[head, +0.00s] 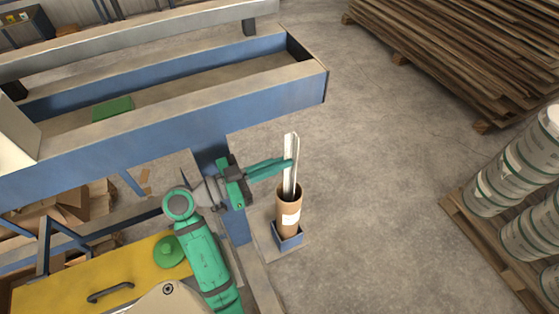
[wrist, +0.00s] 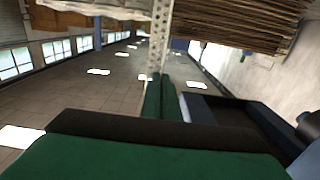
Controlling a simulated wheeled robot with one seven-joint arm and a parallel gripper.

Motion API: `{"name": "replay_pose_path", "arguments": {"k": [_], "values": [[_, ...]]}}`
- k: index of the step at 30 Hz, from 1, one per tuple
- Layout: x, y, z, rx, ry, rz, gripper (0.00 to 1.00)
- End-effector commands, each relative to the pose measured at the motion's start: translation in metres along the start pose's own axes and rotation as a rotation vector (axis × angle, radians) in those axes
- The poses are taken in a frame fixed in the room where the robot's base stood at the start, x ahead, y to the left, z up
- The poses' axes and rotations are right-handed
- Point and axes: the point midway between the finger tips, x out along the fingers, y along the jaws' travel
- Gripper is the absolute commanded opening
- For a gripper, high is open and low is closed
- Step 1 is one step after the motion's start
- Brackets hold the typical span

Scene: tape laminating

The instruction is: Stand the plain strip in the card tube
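A pale, narrow strip (head: 290,180) stands nearly upright in the head view, its lower end at the mouth of the brown card tube (head: 289,221). The tube has a white label and stands in a small blue square holder (head: 288,239). The strip's lowest part is hidden by the tube. My gripper (head: 289,163) reaches in from the left, its green fingers closed together at the strip above the tube. In the wrist view the strip (wrist: 160,40) rises from between the fingertips (wrist: 161,78) and shows a row of small dark marks. The tube is not visible there.
A blue machine frame with a long trough (head: 180,125) lies behind and left of my arm; a green block (head: 112,109) sits in it. Stacked boards (head: 460,45) are at back right, white drums (head: 515,160) on a pallet at right. The floor between is clear.

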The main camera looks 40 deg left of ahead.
Motion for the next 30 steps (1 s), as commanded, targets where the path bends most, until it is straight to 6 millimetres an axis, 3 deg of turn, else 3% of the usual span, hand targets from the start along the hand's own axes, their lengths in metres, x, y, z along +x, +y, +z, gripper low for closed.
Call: {"name": "replay_pose_path", "arguments": {"k": [19, 22, 23, 30], "values": [[0.0, 0.0, 0.012, -0.001, 0.0, -0.001, 0.0], [-0.001, 0.0, 0.012, -0.001, 0.0, -0.001, 0.21], [-0.001, 0.0, 0.012, -0.001, 0.0, -0.001, 0.23], [-0.001, 0.0, 0.012, -0.001, 0.0, -0.002, 0.23]]}}
